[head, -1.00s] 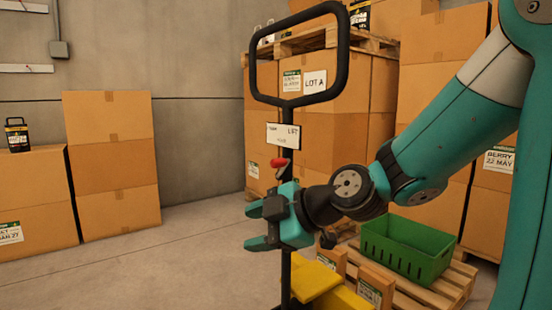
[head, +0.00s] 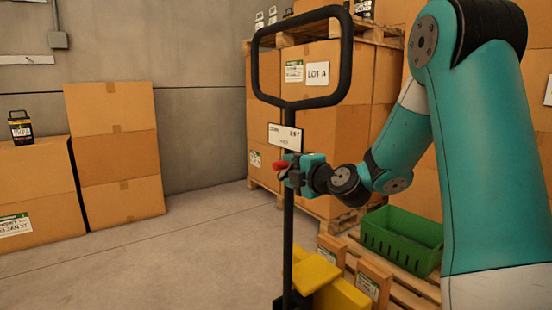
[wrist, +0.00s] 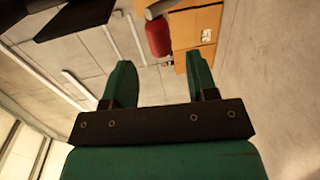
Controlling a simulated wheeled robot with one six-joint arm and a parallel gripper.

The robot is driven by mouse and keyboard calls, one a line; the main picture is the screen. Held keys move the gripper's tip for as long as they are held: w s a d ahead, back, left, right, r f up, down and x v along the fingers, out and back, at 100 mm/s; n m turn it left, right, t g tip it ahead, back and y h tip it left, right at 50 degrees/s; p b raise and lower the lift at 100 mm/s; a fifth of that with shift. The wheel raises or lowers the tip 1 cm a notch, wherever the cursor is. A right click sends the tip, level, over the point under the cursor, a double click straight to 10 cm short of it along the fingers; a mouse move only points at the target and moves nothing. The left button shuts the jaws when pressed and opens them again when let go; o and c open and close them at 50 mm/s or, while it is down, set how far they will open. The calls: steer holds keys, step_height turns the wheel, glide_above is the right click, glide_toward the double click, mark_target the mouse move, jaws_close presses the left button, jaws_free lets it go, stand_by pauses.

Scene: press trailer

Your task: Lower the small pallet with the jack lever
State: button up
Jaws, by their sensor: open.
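The jack's red lever knob (head: 281,165) sticks out beside the black handle post, just under the white label plate (head: 286,136). In the wrist view the red knob (wrist: 158,36) shows just past the fingertips, in line with the gap between them. My gripper (head: 288,175) is at lever height at the post; it is open, its two green fingers (wrist: 159,66) apart with nothing between them. Whether a finger touches the lever, I cannot tell. The yellow jack body (head: 318,275) is at the post's foot. The small pallet (head: 408,292) bears a green crate (head: 402,240) and small cartons.
The black handle loop (head: 345,60) rises above my gripper. Stacked cartons marked LOT A (head: 350,110) stand on a pallet behind. More cartons (head: 118,150) stand by the left wall, with a black lantern-like item (head: 20,128) on top. The floor (head: 190,250) left of the jack is clear.

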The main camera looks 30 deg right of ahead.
mark_target(281, 166)
steer(key=w, duration=0.2)
steer(key=w+p, duration=0.1)
steer(key=w, duration=0.4)
steer(key=shift+w+a+f, duration=0.15)
steer(key=shift+w+f, duration=0.05)
steer(key=shift+f, duration=0.15)
steer(key=shift+r+p, duration=0.1)
steer(key=shift+p, duration=0.25)
jaws_close()
